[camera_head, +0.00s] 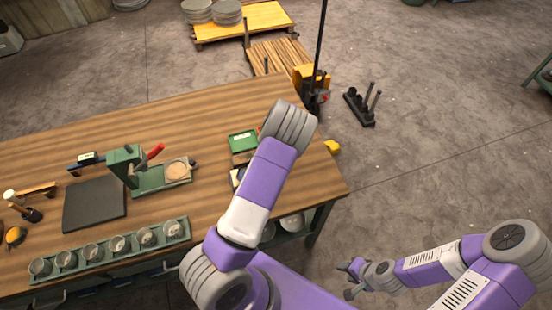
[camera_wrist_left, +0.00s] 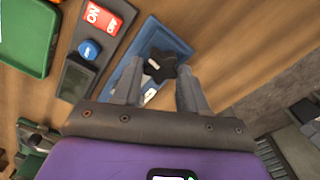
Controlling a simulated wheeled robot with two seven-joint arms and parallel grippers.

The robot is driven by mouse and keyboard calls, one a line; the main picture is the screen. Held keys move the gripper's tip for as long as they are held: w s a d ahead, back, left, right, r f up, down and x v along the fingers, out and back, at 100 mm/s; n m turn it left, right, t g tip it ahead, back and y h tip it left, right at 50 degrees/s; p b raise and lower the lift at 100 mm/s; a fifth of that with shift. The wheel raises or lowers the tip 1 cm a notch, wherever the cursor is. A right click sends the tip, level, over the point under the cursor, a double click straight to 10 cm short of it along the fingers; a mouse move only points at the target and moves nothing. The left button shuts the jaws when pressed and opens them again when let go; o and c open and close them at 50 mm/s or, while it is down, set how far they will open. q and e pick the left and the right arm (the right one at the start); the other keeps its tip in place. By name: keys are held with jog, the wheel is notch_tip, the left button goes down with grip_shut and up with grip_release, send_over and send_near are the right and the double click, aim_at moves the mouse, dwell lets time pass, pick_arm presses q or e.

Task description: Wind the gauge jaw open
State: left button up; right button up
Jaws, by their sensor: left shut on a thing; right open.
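In the left wrist view, a dark grey gauge body (camera_wrist_left: 103,48) lies on the wooden bench with a red ON button, a blue button and a dark display. Beside it is a blue frame or tray (camera_wrist_left: 178,42) with a black star-shaped knob (camera_wrist_left: 160,66). My left gripper (camera_wrist_left: 160,72) is shut on the knob, with one finger on each side. The jaw cannot be made out. In the head view, my left arm hides the left gripper and most of the gauge. My right gripper (camera_head: 352,279) is open and empty, off the bench at the lower right.
A green tray (camera_head: 242,141) sits near the gauge; it also shows in the left wrist view (camera_wrist_left: 28,32). A green press (camera_head: 126,163), a dark mat (camera_head: 94,204) and a rack of several cups (camera_head: 110,250) occupy the bench's left. The middle rear is clear.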

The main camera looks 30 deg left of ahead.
pick_arm(q)
jog(key=shift+w+r+n+p, duration=0.15)
jog(key=shift+n+p, duration=0.15)
jog(key=shift+n, duration=0.5)
jog(key=o, duration=1.1)
jog(key=shift+c, duration=0.2)
notch_tip(320, 180, up, 7)
jog(key=shift+r, duration=0.2)
jog(key=shift+d+f, duration=0.1)
